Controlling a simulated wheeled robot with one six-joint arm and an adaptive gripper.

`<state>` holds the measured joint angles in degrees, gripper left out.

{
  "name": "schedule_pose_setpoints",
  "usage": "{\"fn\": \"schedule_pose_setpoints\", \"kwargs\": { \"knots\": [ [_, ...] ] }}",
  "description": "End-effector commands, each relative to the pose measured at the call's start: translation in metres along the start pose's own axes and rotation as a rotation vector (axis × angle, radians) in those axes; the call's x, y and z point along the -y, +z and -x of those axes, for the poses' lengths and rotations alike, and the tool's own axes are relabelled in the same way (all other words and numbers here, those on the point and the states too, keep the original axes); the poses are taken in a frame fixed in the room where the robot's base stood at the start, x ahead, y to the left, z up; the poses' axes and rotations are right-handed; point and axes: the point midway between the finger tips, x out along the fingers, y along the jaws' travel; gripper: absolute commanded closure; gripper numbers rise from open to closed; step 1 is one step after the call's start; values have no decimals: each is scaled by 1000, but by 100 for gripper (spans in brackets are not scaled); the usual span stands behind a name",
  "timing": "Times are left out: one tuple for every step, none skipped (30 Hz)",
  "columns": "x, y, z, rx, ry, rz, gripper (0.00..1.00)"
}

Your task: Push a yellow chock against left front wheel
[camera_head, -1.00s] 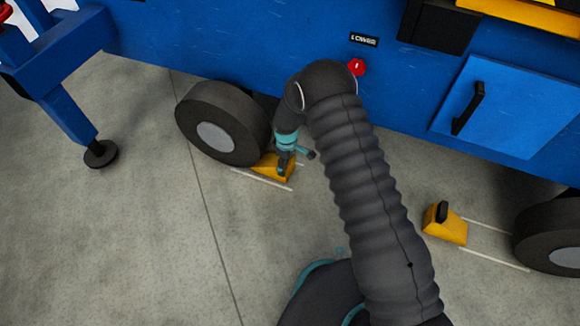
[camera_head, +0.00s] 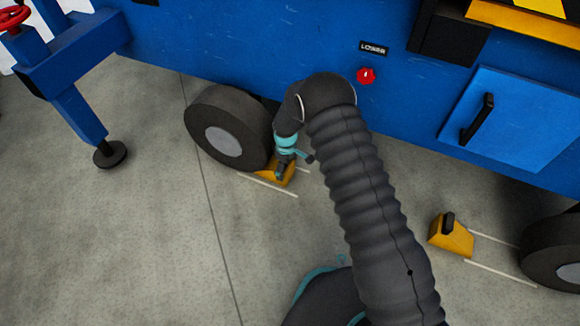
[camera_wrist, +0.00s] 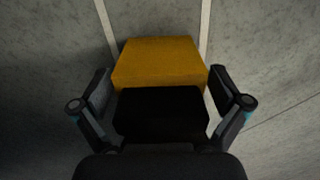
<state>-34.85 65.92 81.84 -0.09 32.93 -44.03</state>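One yellow chock (camera_head: 289,174) with a black handle is on the floor at the right side of the left wheel (camera_head: 229,128). It looks close against the tyre, but my gripper and wrist partly hide it, so I cannot tell if they touch. My gripper (camera_head: 280,172) points down over this chock. In the wrist view, the fingers of my gripper (camera_wrist: 160,82) are spread on both sides of the black handle (camera_wrist: 160,112), with narrow gaps showing. The chock's yellow top (camera_wrist: 160,62) lies beyond the handle.
A second yellow chock (camera_head: 452,238) stands apart from the right wheel (camera_head: 556,252), between white floor lines. The blue vehicle body (camera_head: 250,50) rises behind. A blue support leg (camera_head: 80,118) stands at left. The floor (camera_head: 120,240) at lower left is clear.

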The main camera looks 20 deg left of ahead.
Motion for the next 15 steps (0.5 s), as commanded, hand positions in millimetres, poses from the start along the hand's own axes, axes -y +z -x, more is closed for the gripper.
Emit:
{"fn": "schedule_pose_setpoints", "kwargs": {
  "knots": [
    [1,-13,1,-19,13,4,0],
    [1,-13,1,-19,13,4,0],
    [1,-13,1,-19,13,4,0],
    [1,-14,1,-19,13,5,0],
    [1,-14,1,-19,13,5,0],
    [2,-14,2,-19,13,5,0],
    [2,-14,2,-19,13,5,0],
    [2,-15,3,-20,14,6,0],
    [2,-15,5,-20,14,7,0],
    [3,-16,7,-20,14,8,0],
    [3,-16,10,-20,14,9,0],
    [3,-17,15,-21,15,10,0],
    [3,-17,19,-21,15,11,0],
    [3,-17,25,-22,16,11,0],
    [3,-18,33,-24,18,12,0]
  ]
}}
